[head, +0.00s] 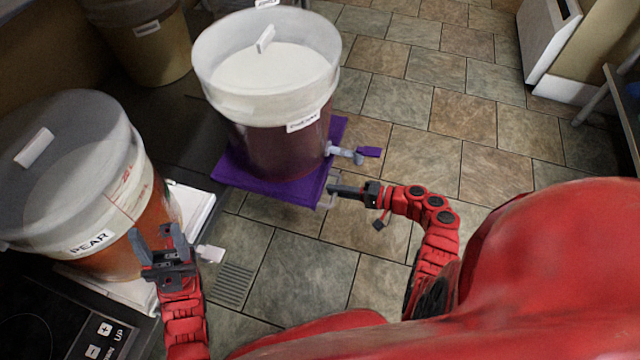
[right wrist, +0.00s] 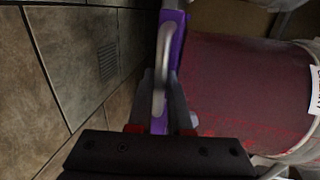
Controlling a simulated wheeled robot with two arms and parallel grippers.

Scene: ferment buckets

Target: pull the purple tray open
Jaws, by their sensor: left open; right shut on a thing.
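The purple tray (head: 250,184) sticks out from the dark shelf over the floor, with a white-lidded bucket of dark red liquid (head: 275,145) standing on it. Its front edge bears a metal handle (head: 327,198), which also shows in the right wrist view (right wrist: 163,60) in front of the purple tray edge (right wrist: 178,40). My right gripper (head: 338,190) is shut on the handle. In the right wrist view its fingers (right wrist: 162,105) lie on either side of the handle. My left gripper (head: 160,245) is open and empty in front of the PEAR bucket.
The PEAR bucket (head: 85,190) stands at the left on a white tray (head: 195,205), with a white spigot (head: 210,253) pointing out. The red bucket's spigot with a purple tap (head: 368,152) juts out above the handle. The tiled floor (head: 430,130) to the right is clear.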

